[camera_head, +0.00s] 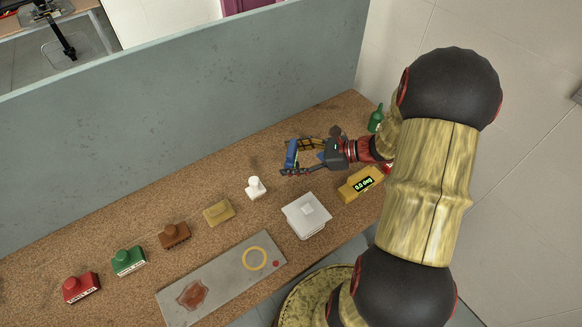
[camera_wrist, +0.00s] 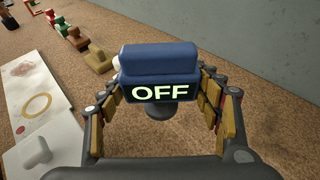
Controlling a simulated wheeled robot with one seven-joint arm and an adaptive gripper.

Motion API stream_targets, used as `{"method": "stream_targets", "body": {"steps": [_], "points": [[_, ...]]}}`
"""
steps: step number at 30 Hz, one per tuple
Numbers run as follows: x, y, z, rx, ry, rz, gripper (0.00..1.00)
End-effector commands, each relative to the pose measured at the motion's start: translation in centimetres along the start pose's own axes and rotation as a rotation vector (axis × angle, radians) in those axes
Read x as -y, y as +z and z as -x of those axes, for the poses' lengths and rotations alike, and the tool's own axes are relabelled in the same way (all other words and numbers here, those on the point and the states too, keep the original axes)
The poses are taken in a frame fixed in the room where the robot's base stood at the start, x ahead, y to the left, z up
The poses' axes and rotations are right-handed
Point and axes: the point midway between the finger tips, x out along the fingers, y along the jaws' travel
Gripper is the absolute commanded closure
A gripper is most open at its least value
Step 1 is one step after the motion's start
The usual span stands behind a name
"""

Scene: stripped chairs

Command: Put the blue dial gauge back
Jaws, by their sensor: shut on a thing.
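The blue dial gauge (camera_wrist: 172,62) is a blue block with a lit dark face reading "OFF" and a dark round part below it. My gripper (camera_wrist: 165,88) is shut on it, with a finger on each side. In the head view the blue gauge (camera_head: 291,153) shows at the tips of my gripper (camera_head: 294,156), over the right part of the cork-topped bench (camera_head: 150,207). I cannot tell how high it is above the bench. A small blue patch (camera_head: 321,157) also shows between the fingers; I cannot tell what it is.
A white stamp-like piece (camera_head: 255,188) and tan, brown, green and red ones form a row to the left. A white box (camera_head: 306,216), a yellow "0.0 deg" gauge (camera_head: 355,186) and a green bottle (camera_head: 376,121) stand nearby. A grey plate (camera_head: 222,282) lies in front. A grey partition (camera_head: 190,105) rises behind.

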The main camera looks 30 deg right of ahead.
Motion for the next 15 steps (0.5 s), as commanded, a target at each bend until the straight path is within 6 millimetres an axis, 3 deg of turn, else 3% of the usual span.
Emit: {"method": "stream_targets", "body": {"steps": [3, 15], "points": [[1.5, -1.7, -1.2, 0.002, 0.000, 0.000, 0.77], [3.4, -4.1, -2.6, 0.000, -0.001, 0.001, 0.77]]}}
